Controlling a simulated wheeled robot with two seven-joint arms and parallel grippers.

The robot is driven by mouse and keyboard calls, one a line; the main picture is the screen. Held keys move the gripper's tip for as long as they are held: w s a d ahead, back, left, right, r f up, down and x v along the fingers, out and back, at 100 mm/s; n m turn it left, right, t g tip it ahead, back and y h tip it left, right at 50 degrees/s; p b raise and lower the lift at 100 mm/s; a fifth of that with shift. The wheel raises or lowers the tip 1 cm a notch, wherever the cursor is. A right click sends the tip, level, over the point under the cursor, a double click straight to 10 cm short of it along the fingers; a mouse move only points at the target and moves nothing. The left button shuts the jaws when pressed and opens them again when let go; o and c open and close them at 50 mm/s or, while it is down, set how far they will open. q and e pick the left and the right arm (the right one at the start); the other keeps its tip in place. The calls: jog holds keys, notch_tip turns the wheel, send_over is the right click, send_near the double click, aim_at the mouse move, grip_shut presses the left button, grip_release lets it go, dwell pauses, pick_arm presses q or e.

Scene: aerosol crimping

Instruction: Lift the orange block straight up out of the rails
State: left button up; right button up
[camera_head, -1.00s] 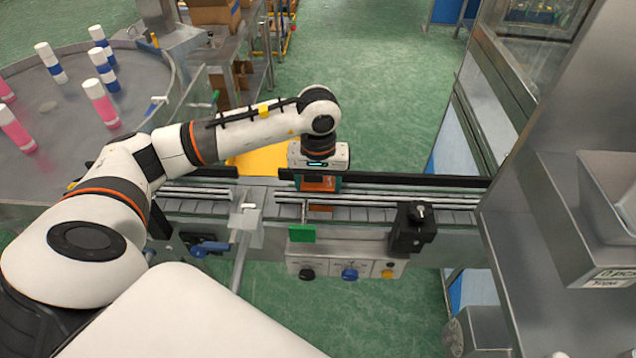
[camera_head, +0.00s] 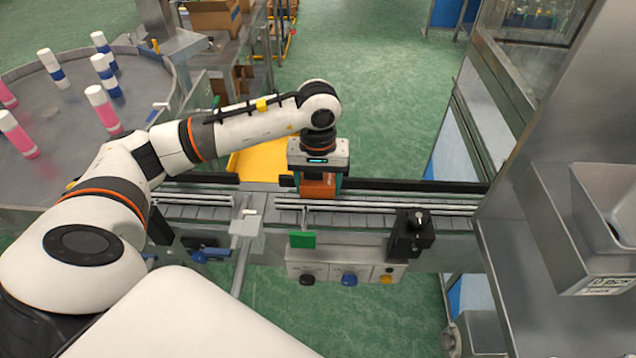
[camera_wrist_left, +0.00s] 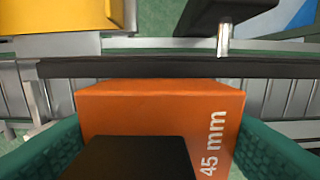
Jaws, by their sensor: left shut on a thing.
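The orange block (camera_head: 318,188) is held over the conveyor rails (camera_head: 390,203) in the head view. In the left wrist view the block (camera_wrist_left: 150,108) fills the lower middle, with "45 mm" printed on its right side and a black part in front of it. My left gripper (camera_head: 319,181) points down and is shut on the block. Its teal fingers press on the block from both sides in the wrist view. Whether the block's lower edge is fully above the rails is hard to tell. My right gripper is not in view.
A green tab (camera_head: 302,240), a black clamp (camera_head: 411,233) and a control panel (camera_head: 347,273) are on the near side of the conveyor. A round table (camera_head: 50,115) with several cans is at left. A steel machine (camera_head: 560,180) stands at right.

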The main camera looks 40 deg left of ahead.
pick_arm(q)
jog(key=shift+r+p, duration=1.4)
jog(key=shift+r, duration=1.9)
jog(key=shift+c, duration=0.5)
